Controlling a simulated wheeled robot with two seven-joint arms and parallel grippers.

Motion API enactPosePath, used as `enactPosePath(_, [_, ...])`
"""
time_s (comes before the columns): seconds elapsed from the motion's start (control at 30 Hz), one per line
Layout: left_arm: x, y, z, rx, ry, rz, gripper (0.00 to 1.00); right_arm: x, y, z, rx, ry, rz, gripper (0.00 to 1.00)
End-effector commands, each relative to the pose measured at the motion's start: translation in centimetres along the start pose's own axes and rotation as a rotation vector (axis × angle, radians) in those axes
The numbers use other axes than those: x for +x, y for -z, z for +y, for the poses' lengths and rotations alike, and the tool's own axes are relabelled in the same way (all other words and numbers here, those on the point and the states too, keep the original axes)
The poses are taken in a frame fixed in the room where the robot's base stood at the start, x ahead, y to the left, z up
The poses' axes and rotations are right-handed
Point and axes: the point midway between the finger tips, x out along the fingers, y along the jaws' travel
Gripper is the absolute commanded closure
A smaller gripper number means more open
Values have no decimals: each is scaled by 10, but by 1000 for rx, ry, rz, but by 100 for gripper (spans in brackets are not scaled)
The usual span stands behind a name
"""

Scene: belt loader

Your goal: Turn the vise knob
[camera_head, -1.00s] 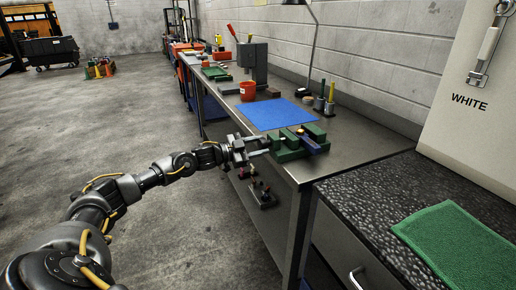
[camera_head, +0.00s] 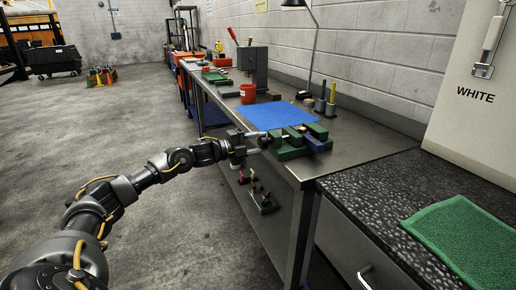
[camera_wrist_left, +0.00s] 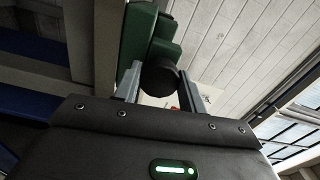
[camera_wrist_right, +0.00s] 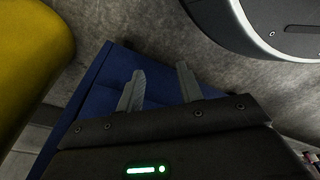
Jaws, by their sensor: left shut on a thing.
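The green vise (camera_head: 290,146) sits on the metal workbench (camera_head: 225,108) at its near front edge, with a blue part at its right end. My left gripper (camera_head: 258,141) reaches the vise's left end from the aisle side. In the left wrist view the black round knob (camera_wrist_left: 159,77) lies between the fingers of my left gripper (camera_wrist_left: 158,85), which are shut on it. The green vise body (camera_wrist_left: 140,40) rises behind the knob. My right gripper (camera_wrist_right: 160,85) shows only in the right wrist view. Its fingers are apart with nothing between them.
A blue mat (camera_head: 278,115) lies behind the vise. A red cup (camera_head: 248,93) and metal holders (camera_head: 325,106) stand on the bench. A dark counter with a green cloth (camera_head: 462,233) is at the right. Small items (camera_head: 262,200) sit on the lower shelf.

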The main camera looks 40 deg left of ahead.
Motion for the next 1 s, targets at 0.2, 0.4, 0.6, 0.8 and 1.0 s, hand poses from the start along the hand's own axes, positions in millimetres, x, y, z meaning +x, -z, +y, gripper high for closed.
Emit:
enactPosePath(0.2, [0,0,2,205,1,0,82,-28,33,-7,11,11,29,64])
enactPosePath(0.4, [0,0,2,395,2,0,82,-57,54,-9,18,15,49,64])
enactPosePath(0.6, [0,0,2,570,-1,-1,82,-79,64,-7,21,12,63,64])
enactPosePath(0.8, [0,0,1,711,-1,-1,82,-98,71,-6,23,10,74,64])
enactPosePath(1.0, [0,0,0,808,-1,-1,82,-111,74,-5,25,9,81,64])
